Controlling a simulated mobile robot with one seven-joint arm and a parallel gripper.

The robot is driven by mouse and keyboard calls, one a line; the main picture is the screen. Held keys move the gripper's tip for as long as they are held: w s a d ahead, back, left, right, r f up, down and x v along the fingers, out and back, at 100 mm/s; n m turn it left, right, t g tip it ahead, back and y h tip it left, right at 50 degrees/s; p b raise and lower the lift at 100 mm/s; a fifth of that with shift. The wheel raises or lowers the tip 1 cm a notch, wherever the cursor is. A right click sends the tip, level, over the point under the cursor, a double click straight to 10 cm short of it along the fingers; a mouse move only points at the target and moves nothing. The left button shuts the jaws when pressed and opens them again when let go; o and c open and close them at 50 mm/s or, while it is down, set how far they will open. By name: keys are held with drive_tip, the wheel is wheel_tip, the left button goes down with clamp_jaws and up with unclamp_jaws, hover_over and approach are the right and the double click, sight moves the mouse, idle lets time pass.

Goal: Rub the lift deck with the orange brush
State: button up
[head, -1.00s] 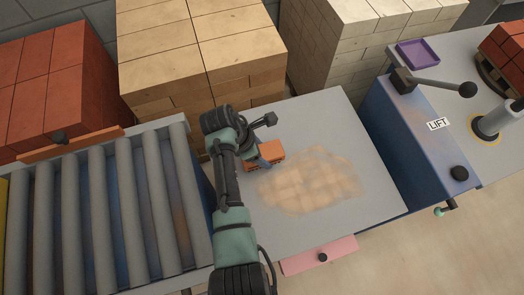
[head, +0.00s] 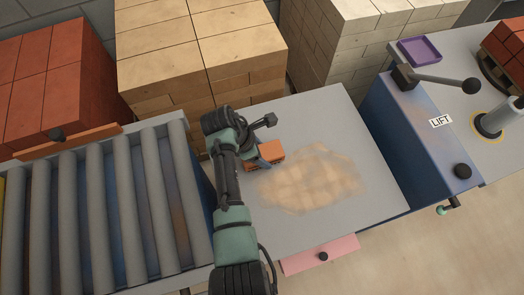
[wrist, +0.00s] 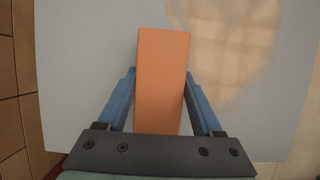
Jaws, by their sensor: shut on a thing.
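The orange brush (head: 271,151) is in my gripper, over the left part of the grey lift deck (head: 355,230). In the wrist view the brush (wrist: 162,80) stands between the two blue fingers of my gripper (wrist: 160,100), which is shut on it. A pale tan dusty patch (head: 315,180) lies on the deck just right of the brush; it also shows in the wrist view (wrist: 235,45). The underside of the brush is hidden, so I cannot tell whether it touches the deck.
A roller conveyor (head: 100,210) adjoins the deck on the left. Stacked tan bricks (head: 205,50) stand behind it. A blue cabinet marked LIFT (head: 415,150) with a lever (head: 445,82) stands at right. A pink drawer (head: 320,254) juts from the front. The deck's right side is clear.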

drive_tip(key=shift+s+d+r+p, duration=0.2)
drive_tip(key=shift+s+p, duration=0.3)
drive_tip(key=shift+p, duration=0.45)
drive_tip(key=shift+s+d+p, duration=0.25)
drive_tip(key=shift+s+p, duration=0.6)
drive_tip(key=shift+p, duration=0.2)
drive_tip(key=shift+s+d+f, duration=0.1)
drive_tip(key=shift+s, duration=0.25)
